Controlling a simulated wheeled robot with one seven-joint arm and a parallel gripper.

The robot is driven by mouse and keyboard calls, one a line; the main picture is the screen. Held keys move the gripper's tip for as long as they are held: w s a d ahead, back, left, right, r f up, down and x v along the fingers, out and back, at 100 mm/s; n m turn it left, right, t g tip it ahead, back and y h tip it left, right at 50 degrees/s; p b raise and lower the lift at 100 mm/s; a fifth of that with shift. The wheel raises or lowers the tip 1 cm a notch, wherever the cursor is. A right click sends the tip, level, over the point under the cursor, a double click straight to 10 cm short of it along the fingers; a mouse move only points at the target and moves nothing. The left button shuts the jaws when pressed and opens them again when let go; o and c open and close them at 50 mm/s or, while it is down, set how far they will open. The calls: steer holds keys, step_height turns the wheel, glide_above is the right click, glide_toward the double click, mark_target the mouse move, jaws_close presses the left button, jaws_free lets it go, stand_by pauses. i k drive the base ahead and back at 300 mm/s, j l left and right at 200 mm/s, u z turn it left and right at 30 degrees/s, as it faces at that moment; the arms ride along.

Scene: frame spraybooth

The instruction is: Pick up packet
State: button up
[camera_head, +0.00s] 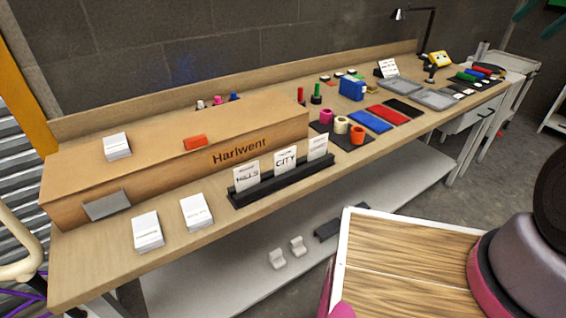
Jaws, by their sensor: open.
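Several white packet-like items with small dark print lie at the left of the long wooden bench (262,196). One white packet (147,231) lies flat near the front left edge. Another white packet (195,211) lies just to its right. A third white packet (116,146) lies on top of the long wooden box marked "Harlwent" (240,152). I cannot tell which of them is the task's packet. My gripper is outside the view; only rounded grey and pink parts of my arm show at the lower right, away from the packets.
A dark stand (282,181) holds three upright cards. An orange block (195,142) lies on the box. Rolls, coloured mats, a blue box (352,87) and grey trays fill the bench's right. A grey lower shelf (215,278) runs below. A yellow post (27,92) stands left.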

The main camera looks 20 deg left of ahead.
mark_target(117, 147)
steer(key=u, duration=2.1)
